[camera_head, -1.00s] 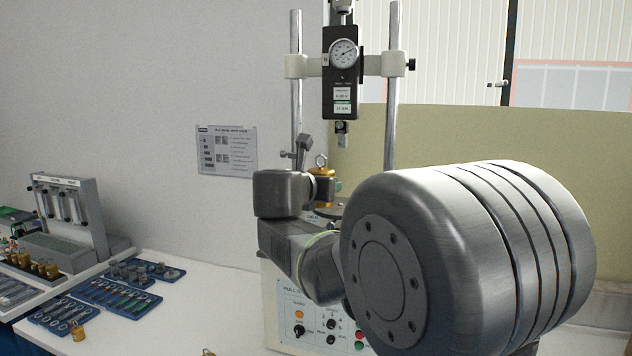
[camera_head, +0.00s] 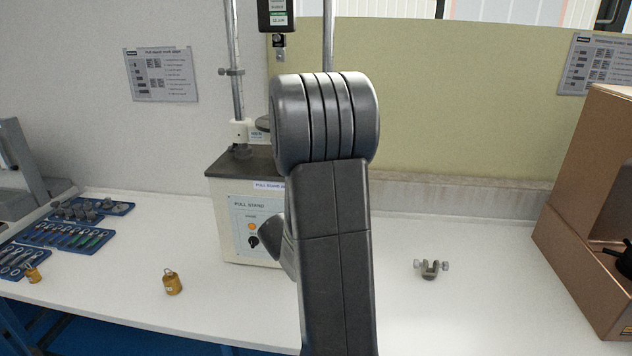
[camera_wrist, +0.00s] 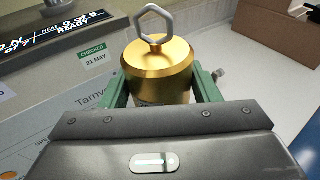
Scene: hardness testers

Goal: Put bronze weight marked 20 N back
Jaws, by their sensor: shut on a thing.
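A shiny gold-coloured weight (camera_wrist: 158,72) with a steel eye on top is between the two green fingers of my gripper (camera_wrist: 160,88) in the wrist view. The fingers are shut on its sides. Its marking is not readable. In the head view my arm hides the gripper and this weight. A second gold weight (camera_head: 172,282) stands alone on the white bench (camera_head: 130,305), and a smaller one (camera_head: 33,274) stands farther left beside the blue trays.
The pull stand (camera_head: 250,215) stands behind my arm. Blue trays (camera_head: 65,235) of parts lie at the left. A small metal clamp (camera_head: 430,269) lies right of my arm, and a cardboard box (camera_head: 575,240) stands at the far right. Bench between clamp and box is clear.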

